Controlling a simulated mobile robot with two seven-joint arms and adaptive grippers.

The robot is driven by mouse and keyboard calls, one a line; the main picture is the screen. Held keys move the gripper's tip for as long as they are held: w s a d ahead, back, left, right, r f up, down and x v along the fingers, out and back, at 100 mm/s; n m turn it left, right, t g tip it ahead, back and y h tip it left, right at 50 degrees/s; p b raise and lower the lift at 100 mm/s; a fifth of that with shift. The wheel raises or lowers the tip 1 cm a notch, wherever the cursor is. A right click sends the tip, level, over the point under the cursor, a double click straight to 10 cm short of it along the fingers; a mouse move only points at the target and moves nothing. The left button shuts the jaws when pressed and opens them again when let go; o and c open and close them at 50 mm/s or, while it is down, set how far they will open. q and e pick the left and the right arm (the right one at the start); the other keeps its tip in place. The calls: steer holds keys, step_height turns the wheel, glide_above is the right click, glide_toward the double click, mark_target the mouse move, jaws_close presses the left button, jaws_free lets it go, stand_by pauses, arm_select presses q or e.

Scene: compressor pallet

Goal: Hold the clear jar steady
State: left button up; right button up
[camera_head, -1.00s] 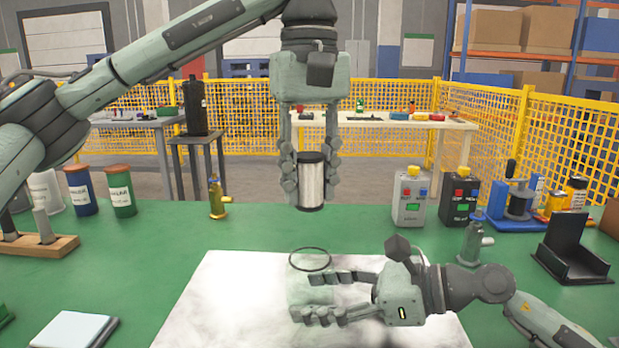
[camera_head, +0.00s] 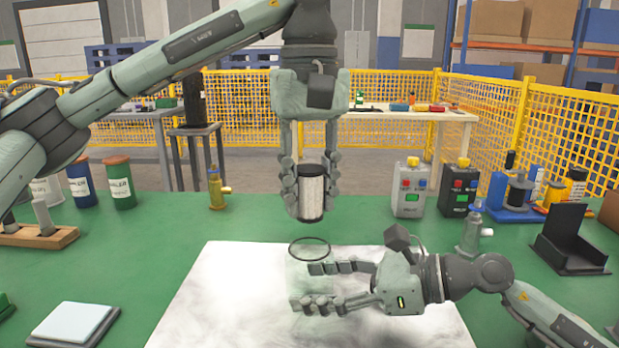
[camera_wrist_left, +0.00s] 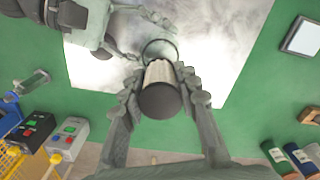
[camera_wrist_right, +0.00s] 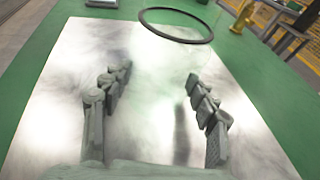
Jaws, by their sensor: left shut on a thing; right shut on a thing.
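The clear jar (camera_head: 309,282) is see-through and stands on the pale sheet; its dark round rim is what shows best. My right gripper (camera_head: 308,288) is shut on the jar, its fingers on either side of the body below the rim. The rim also shows ahead of the fingers in the right wrist view (camera_wrist_right: 178,41). My left gripper (camera_head: 311,190) points down, shut on a pleated white filter cartridge (camera_head: 311,200) with black end caps. The cartridge hangs upright above the jar, its lower end a little above the rim. The jar's faint walls and base are hard to make out.
The pale marbled sheet (camera_head: 215,300) lies on the green table (camera_head: 160,235). A brass fitting (camera_head: 216,190), two control boxes (camera_head: 411,190) and a grey valve (camera_head: 473,230) stand around it. A black stand (camera_head: 570,240) is at right.

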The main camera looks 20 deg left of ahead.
mark_target(309, 214)
arm_select(q)
steer(key=shift+f, duration=1.7)
steer(key=o, duration=1.1)
steer(key=shift+o, duration=0.2)
step_height(309, 214, up, 12)
steer(key=shift+r, duration=0.1)
